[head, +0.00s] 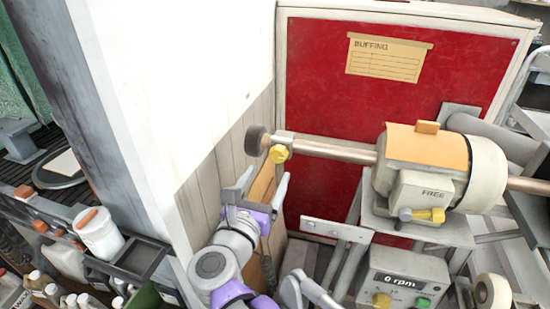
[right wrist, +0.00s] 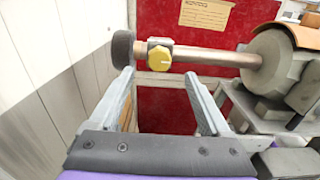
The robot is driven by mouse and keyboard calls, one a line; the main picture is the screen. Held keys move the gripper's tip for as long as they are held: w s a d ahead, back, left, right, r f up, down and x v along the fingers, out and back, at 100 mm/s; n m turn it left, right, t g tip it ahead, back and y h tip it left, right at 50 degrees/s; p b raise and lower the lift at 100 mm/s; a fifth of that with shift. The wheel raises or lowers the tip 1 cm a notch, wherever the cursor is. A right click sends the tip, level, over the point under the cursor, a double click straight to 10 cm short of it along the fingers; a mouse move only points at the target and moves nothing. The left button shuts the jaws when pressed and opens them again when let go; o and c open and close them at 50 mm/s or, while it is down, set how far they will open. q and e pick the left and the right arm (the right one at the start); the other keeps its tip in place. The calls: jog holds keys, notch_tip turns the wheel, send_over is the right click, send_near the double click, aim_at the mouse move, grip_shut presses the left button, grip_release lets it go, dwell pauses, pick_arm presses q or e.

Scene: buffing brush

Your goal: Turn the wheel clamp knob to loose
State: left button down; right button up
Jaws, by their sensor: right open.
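The wheel clamp knob (head: 279,154) is a small yellow knob on a collar of the copper-coloured shaft, just right of the dark buffing wheel (head: 257,140). In the right wrist view the knob (right wrist: 159,58) faces the camera, with a line across its face. My right gripper (head: 265,182) is open and empty, below and in front of the knob, its fingers pointing up toward it. In the right wrist view the knob shows between and beyond the two fingertips (right wrist: 158,74), apart from both. I do not make out my left gripper.
The buffing motor (head: 425,165) with its yellow lever (head: 431,215) by a FREE label stands right of the knob. A control box (head: 405,277) reads 0 rpm below it. A white wall (head: 180,90) stands close at left, and a red panel (head: 325,120) behind.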

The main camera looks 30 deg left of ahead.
aim_at(277, 156)
jog(key=x, duration=0.7)
jog(key=shift+w+a, duration=0.1)
jog(key=shift+w, duration=0.05)
grip_shut()
